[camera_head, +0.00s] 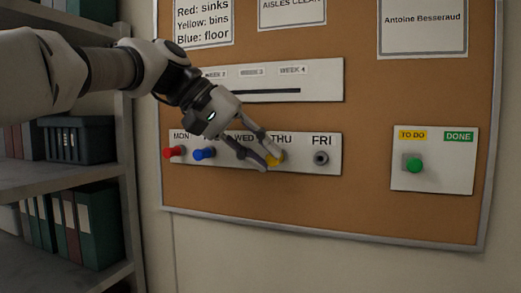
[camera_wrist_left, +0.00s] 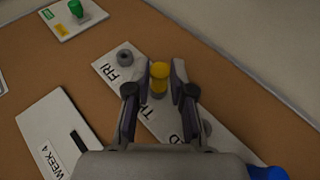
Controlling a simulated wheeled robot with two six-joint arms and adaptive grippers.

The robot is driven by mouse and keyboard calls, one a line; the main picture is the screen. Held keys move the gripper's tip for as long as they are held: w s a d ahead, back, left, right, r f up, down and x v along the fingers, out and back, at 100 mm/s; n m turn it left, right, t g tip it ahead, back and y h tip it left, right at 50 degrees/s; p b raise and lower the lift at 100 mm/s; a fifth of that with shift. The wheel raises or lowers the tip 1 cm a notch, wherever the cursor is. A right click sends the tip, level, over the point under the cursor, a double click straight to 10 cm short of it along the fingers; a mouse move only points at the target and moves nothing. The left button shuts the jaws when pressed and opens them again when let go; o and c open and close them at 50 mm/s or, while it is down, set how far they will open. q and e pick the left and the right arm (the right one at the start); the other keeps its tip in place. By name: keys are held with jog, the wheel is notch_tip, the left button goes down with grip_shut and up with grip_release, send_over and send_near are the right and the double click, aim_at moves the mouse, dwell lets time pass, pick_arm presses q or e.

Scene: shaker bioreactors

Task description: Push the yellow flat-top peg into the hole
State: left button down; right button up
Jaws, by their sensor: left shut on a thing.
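The yellow flat-top peg (camera_head: 276,160) is at the THU place of the white weekday strip (camera_head: 334,170). My left gripper (camera_head: 269,158) is shut on it, with one finger on each side. In the left wrist view, the yellow peg (camera_wrist_left: 159,72) shows between the two fingertips (camera_wrist_left: 160,75), its round top facing the camera. How deep it sits in the THU hole cannot be told, as the fingers hide part of it. The empty FRI hole (camera_head: 321,158) is a grey ring to the right. My right gripper is not in view.
A red peg (camera_head: 172,153) and a blue peg (camera_head: 204,153) stand out at the left of the strip. A TO DO/DONE plate (camera_head: 442,180) with a green peg (camera_head: 414,166) is at the right. Shelves with binders (camera_head: 90,225) stand at the left.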

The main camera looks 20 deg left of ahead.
pick_arm(q)
jog(key=shift+w, duration=0.2)
jog(key=c, duration=0.9)
grip_release()
jog(key=shift+r, duration=0.1)
jog(key=v, duration=1.1)
jog(key=shift+s+a+r, duration=0.15)
jog(key=shift+a+r, duration=0.1)
jog(key=shift+a, duration=0.05)
